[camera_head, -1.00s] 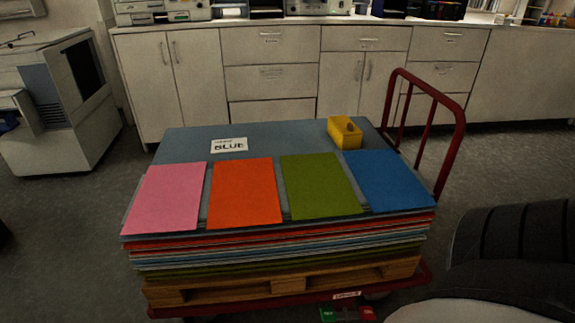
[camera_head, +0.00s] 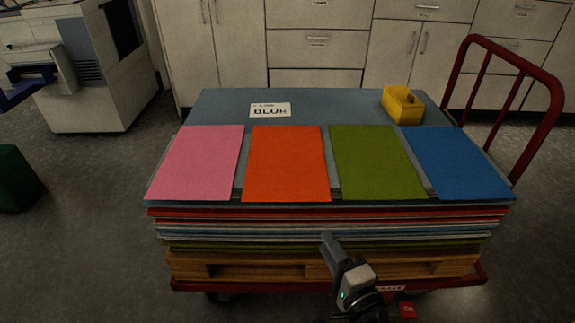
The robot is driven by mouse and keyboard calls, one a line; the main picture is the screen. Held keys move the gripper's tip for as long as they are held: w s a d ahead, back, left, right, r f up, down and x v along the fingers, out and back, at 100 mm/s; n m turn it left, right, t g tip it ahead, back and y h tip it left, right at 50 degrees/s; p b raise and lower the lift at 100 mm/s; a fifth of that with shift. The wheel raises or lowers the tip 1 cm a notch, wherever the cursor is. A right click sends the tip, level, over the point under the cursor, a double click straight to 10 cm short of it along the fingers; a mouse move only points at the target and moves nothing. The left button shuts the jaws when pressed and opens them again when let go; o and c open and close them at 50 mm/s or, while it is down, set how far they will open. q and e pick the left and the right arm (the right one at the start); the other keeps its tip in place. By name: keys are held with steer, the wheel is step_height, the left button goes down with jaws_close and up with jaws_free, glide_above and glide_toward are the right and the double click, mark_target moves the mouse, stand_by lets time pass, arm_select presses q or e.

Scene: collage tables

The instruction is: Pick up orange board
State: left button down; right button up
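The orange board (camera_head: 288,163) lies flat on top of the board stack, second from the left. The pink board (camera_head: 198,163) is on its left and the green board (camera_head: 376,162) on its right. My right gripper (camera_head: 333,243) is in front of the stack's front side, below the top boards and a little right of the orange board's near edge. It appears apart from the orange board. The gap between its fingers cannot be made out. My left gripper is not in view.
A blue board (camera_head: 458,163) lies at the right. A yellow bin (camera_head: 403,105) and a white card (camera_head: 270,110) sit behind the boards. The red cart handle (camera_head: 525,57) rises at the right. A wooden pallet (camera_head: 240,265) carries the stack.

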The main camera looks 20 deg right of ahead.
glide_toward(296, 198)
steer(key=w, duration=0.5)
steer(key=shift+w+a, duration=0.25)
steer(key=shift+w, duration=1.05)
steer(key=shift+w+a, duration=0.25)
steer(key=shift+w, duration=1.05)
jaws_close()
